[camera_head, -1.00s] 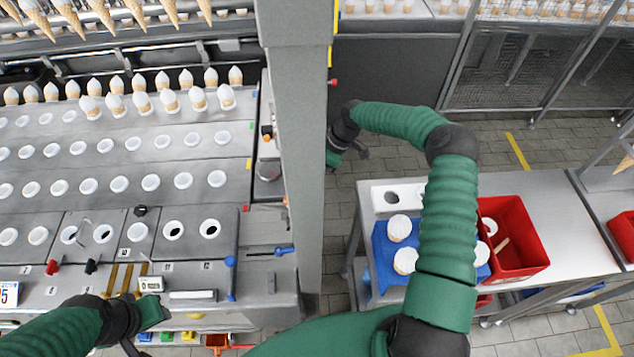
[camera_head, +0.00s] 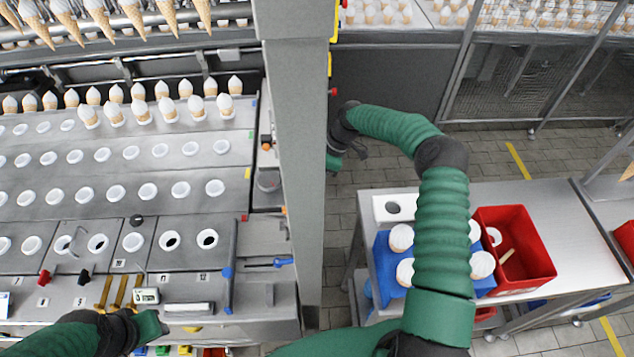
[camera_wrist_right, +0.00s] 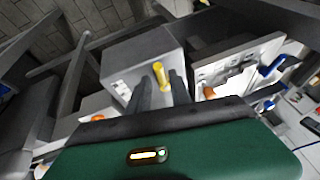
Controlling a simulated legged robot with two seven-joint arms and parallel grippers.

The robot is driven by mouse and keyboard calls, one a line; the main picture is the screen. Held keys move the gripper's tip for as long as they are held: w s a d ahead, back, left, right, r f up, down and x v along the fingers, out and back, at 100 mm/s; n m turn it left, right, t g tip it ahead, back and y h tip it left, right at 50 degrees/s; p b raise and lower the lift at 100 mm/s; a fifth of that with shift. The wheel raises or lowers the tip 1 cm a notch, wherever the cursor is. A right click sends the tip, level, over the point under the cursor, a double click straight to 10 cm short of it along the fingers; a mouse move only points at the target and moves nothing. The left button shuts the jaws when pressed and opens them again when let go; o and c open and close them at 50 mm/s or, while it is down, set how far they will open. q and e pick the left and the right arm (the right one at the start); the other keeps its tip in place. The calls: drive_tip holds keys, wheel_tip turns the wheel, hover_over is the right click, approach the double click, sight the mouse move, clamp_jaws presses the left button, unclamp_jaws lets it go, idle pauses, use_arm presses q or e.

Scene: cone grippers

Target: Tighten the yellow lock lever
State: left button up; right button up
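The yellow lock lever (camera_wrist_right: 160,75) shows in the right wrist view on the face of a grey box-like housing (camera_wrist_right: 135,55). My right gripper (camera_wrist_right: 160,88) has its two dark fingers apart, one on each side of the lever. I cannot tell whether either finger touches it. In the head view my right gripper (camera_head: 350,152) is beside the tall grey column (camera_head: 291,150), and its fingertips and the lever are hard to make out there. My left gripper (camera_head: 150,328) is low on the left, by the machine's front edge; its fingers are not clear.
The machine top (camera_head: 120,200) with cup holes and cones fills the left. Levers with blue parts (camera_head: 228,273) stand at its right end. A steel table (camera_head: 550,225) at right carries a blue tray (camera_head: 384,262) and a red bin (camera_head: 515,285). Tiled floor lies between.

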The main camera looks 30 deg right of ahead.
drive_tip(key=shift+o, duration=0.4)
drive_tip(key=shift+d+r, duration=0.15)
drive_tip(key=shift+r, duration=0.05)
drive_tip(key=b+v, duration=0.2)
drive_tip(key=v, duration=1.4)
drive_tip(key=shift+w, duration=0.1)
